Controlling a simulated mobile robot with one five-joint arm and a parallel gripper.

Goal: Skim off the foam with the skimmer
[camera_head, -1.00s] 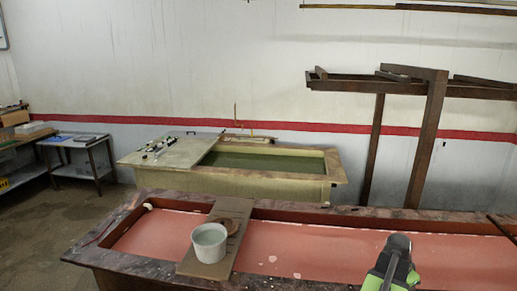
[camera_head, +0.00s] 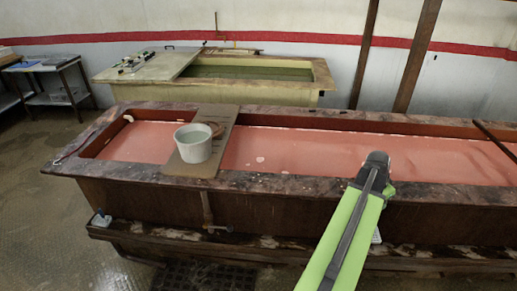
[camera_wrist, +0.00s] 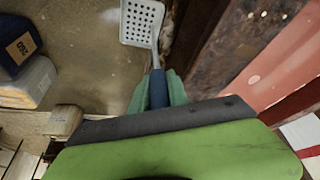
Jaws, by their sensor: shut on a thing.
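My gripper (camera_wrist: 158,92) is shut on the skimmer's dark blue handle (camera_wrist: 158,86) in the wrist view. The skimmer's perforated pale metal head (camera_wrist: 142,22) points away from me, over brown floor beside the vat. In the head view, the long vat (camera_head: 130,184) holds pinkish-red liquid (camera_head: 310,150). Small white foam patches (camera_head: 260,159) float on it, and a patch also shows in the wrist view (camera_wrist: 254,79). My green arm reaches towards the vat's near rim in the head view; the skimmer is hidden there.
A white bucket (camera_head: 193,146) stands on a board (camera_head: 222,125) laid across the vat. A second, pale vat (camera_head: 220,98) with dark liquid stands behind. A tap (camera_head: 212,228) juts from the vat's front. Containers (camera_wrist: 38,80) sit left in the wrist view.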

